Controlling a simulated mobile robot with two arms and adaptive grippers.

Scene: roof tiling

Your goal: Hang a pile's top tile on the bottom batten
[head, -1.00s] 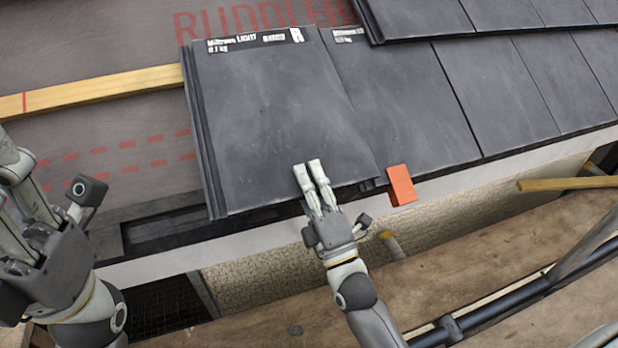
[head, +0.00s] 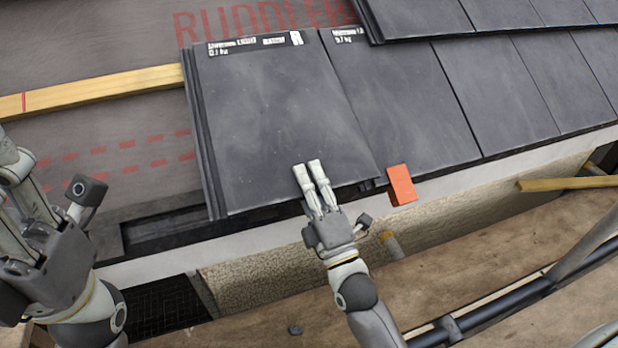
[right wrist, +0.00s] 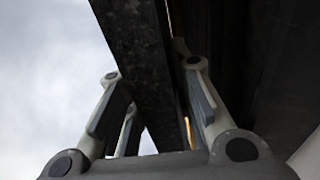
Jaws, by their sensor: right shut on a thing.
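A dark grey tile (head: 270,110) with a white-lettered label along its top edge lies on the roof slope at the left end of the bottom row. Its right edge meets the neighbouring tile (head: 410,105). My right gripper (head: 314,172) is shut on the tile's lower edge, with two fingers on its upper face. In the right wrist view the tile's edge (right wrist: 140,60) runs between the fingers. My left gripper (head: 40,200) is at the left, away from the tile, its fingers apart and empty.
A wooden batten (head: 90,90) runs left from the tile's upper part over grey underlay. An orange block (head: 401,185) sits at the eave right of my right gripper. A dark rail (head: 490,300) crosses the lower right above the boards. Laid tiles cover the upper right.

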